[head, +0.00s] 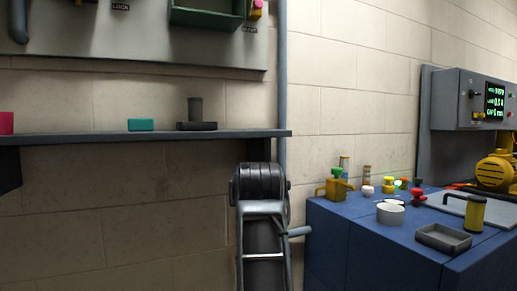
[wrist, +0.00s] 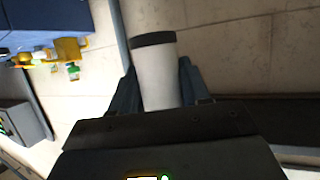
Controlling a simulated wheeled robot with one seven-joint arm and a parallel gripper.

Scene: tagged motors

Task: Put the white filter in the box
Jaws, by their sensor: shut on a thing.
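The white filter (wrist: 157,75), a white cylinder with a dark band at its upper end, stands between the fingers of my gripper (wrist: 160,82) in the wrist view. My gripper is shut on it, with a finger along each side. The filter's lower end is hidden by the gripper body. Neither shows clearly in the head view. A green open-fronted box (head: 206,17) is on the grey wall panel at the top of the head view, cut off by the frame edge. I cannot tell whether it is the task's box.
A blue bench (head: 330,240) at right holds a shallow grey tray (head: 443,238), a white round dish (head: 390,212), a yellow-and-black cylinder (head: 475,213) and several small parts. A dark wall shelf (head: 120,138) holds a teal block (head: 141,125).

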